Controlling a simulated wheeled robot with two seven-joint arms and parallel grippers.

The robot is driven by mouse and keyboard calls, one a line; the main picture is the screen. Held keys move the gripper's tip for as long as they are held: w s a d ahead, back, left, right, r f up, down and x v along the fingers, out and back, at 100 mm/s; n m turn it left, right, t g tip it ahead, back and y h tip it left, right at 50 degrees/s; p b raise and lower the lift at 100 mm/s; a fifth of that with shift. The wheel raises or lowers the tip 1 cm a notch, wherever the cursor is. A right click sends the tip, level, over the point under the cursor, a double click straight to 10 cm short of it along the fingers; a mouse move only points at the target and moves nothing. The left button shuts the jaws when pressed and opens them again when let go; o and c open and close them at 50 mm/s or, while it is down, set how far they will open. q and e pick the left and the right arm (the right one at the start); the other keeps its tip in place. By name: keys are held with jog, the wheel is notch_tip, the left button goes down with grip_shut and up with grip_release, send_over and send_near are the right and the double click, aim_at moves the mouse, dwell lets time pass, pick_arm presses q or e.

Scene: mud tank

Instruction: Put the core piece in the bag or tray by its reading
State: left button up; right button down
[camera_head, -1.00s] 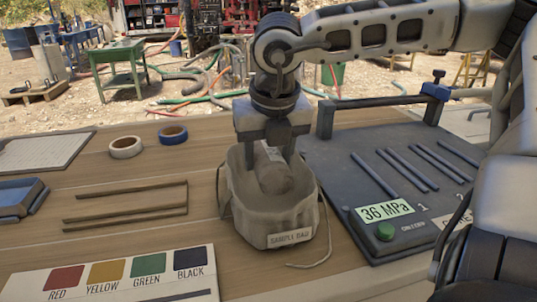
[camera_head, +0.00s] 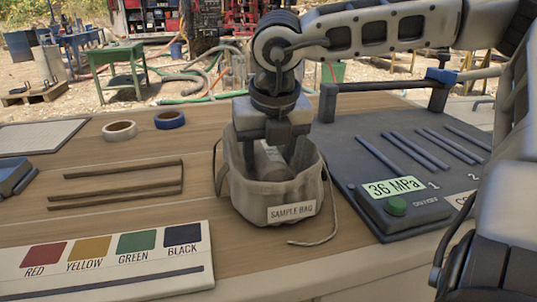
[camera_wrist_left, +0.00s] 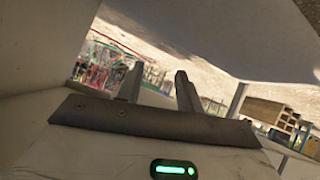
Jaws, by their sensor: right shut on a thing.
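The sample bag (camera_head: 275,205), a tan cloth bag with a "SAMPLE BAG" label, stands open on the table. My right gripper (camera_head: 273,158) points down into its mouth. It is shut on the core piece (camera_head: 270,163), a grey-brown cylinder inside the bag's rim. The bag's front wall hides the core's lower end, so I cannot tell whether it touches the bottom. The tester's display (camera_head: 393,187) reads 36 MPa. A blue tray (camera_head: 14,178) is cut off at the left edge. My left gripper (camera_wrist_left: 158,90) shows in the left wrist view with its fingers apart, empty.
A colour card (camera_head: 105,258) marked red, yellow, green and black lies at front left. The dark tester (camera_head: 350,140), with bars and a raised handle, stands right of the bag. White tape (camera_head: 119,130) and blue tape (camera_head: 169,120) lie behind a thin frame (camera_head: 120,170).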

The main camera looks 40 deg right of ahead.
jog(key=shift+r, duration=0.1)
dwell(0.5)
jog(key=shift+b, duration=0.35)
dwell(0.3)
jog(key=shift+s+f+b, duration=0.15)
jog(key=shift+f+b, duration=0.5)
jog(key=shift+b, duration=0.3)
jog(key=c, duration=0.6)
grip_release()
jog(key=shift+o, duration=0.2)
jog(key=shift+s+f, duration=0.1)
jog(key=shift+f, duration=0.05)
